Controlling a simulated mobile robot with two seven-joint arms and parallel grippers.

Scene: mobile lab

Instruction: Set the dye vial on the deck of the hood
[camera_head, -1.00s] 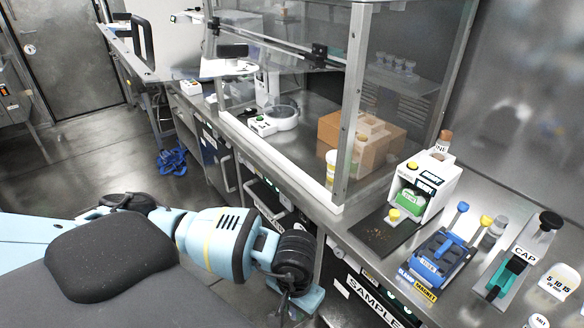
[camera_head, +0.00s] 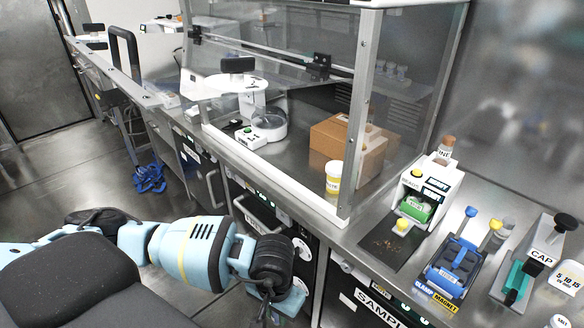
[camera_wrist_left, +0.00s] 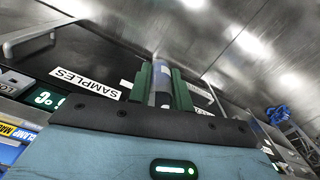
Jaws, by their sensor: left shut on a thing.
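In the left wrist view, the green fingers of my left gripper (camera_wrist_left: 162,88) are shut on the dye vial (camera_wrist_left: 160,82), a slim cylinder with a pale upper part and a dark lower part. In the head view my left arm reaches in from the left, and its gripper (camera_head: 284,303) hangs low in front of the bench, outside the hood. The vial cannot be made out there. The hood (camera_head: 343,130) is a clear-walled enclosure with a metal deck (camera_head: 300,160) and a raised front pane. My right gripper is not in view.
On the hood deck stand a balance-like device (camera_head: 262,122), a cardboard box (camera_head: 345,145) and a yellow-labelled jar (camera_head: 333,178). Bare deck lies between device and box. Right of the hood are a white dispenser (camera_head: 428,190), a blue clamp rack (camera_head: 453,265) and a capper (camera_head: 530,262).

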